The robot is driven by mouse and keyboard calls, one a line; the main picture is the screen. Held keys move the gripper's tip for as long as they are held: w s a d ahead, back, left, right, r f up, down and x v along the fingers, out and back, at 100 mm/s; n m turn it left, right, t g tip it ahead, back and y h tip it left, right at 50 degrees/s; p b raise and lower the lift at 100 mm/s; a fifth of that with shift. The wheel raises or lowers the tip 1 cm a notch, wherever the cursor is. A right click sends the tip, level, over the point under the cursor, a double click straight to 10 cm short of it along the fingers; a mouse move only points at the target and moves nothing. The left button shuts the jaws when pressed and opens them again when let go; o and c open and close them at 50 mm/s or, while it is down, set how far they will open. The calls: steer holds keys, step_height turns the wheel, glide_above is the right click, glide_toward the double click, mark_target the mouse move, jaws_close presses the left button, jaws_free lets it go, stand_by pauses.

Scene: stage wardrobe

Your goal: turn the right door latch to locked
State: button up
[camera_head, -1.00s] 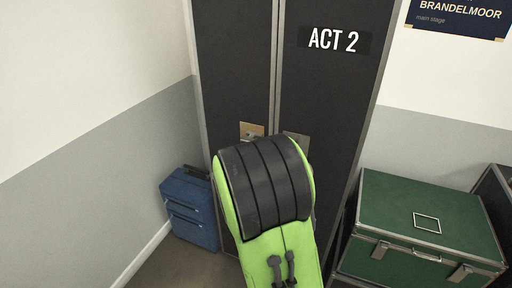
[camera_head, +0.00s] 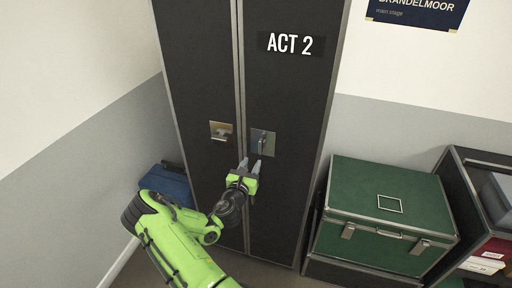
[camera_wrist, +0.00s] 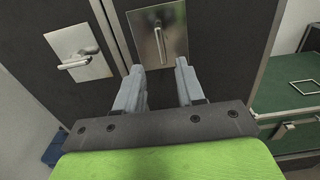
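The wardrobe's right door (camera_head: 290,95) is dark and carries an "ACT 2" label; it looks shut against the left door (camera_head: 195,70). The right door latch (camera_head: 262,143) is a lever on a shiny metal plate, its lever upright in the head view.
A green case (camera_head: 385,205) stands right of the wardrobe, with a dark open box (camera_head: 460,200) holding things beyond it. A blue case (camera_head: 172,183) sits at the left, partly behind my arm. A dark blue poster (camera_head: 420,12) hangs on the wall.

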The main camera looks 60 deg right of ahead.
mark_target(260, 147)
steer(key=d, duration=0.3)
steer(key=w+d+p, duration=0.1)
steer(key=d, duration=0.5)
steer(key=shift+w+d+p, duration=0.1)
steer(key=shift+w+p, duration=0.1)
steer(key=shift+p, duration=0.1)
steer(key=shift+c, duration=0.3)
jaws_close()
